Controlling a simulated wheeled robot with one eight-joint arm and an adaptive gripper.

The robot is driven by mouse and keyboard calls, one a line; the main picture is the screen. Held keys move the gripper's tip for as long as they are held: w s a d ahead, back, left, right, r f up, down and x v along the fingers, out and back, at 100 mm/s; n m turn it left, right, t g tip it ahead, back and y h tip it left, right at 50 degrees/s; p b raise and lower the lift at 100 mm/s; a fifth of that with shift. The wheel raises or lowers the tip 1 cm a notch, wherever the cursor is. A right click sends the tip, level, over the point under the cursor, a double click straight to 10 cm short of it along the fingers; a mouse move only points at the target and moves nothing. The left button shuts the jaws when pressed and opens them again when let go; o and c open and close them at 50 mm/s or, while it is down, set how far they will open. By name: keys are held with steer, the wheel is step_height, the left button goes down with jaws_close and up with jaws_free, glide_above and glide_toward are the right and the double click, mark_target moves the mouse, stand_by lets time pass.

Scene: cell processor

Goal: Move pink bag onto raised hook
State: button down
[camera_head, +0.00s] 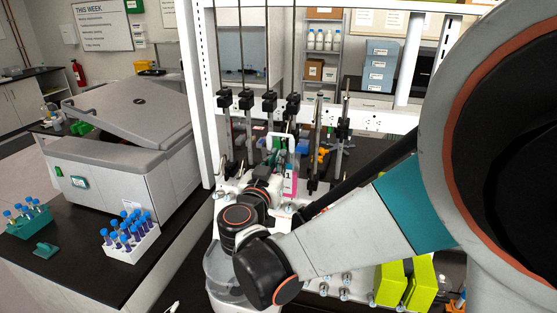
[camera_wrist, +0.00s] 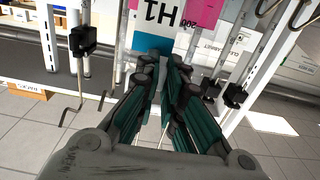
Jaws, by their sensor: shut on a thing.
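The pink bag (camera_wrist: 205,12) shows at the top of the wrist view, with a white label marked H1 and a teal patch. In the head view its pink edge (camera_head: 290,185) shows just beyond my wrist. My gripper (camera_wrist: 162,65) is shut on the bag at its lower edge in the wrist view; the exact grip is partly hidden by the fingers. Hooks hang on rods with black blocks: one hook block (camera_wrist: 83,40) is left of the bag in the wrist view, another (camera_wrist: 232,95) right. In the head view several black blocks (camera_head: 269,100) line the rack; the raised hook is unclear.
A white rack frame (camera_head: 370,120) surrounds the hooks. A large grey centrifuge-like machine (camera_head: 130,130) stands left, with a white tube rack (camera_head: 130,250) and a teal tube rack (camera_head: 28,220) on the black bench. Lime-green blocks (camera_head: 405,285) stand at lower right.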

steer(key=v, duration=0.6)
steer(key=shift+r, duration=0.15)
stand_by(0.3)
stand_by(0.4)
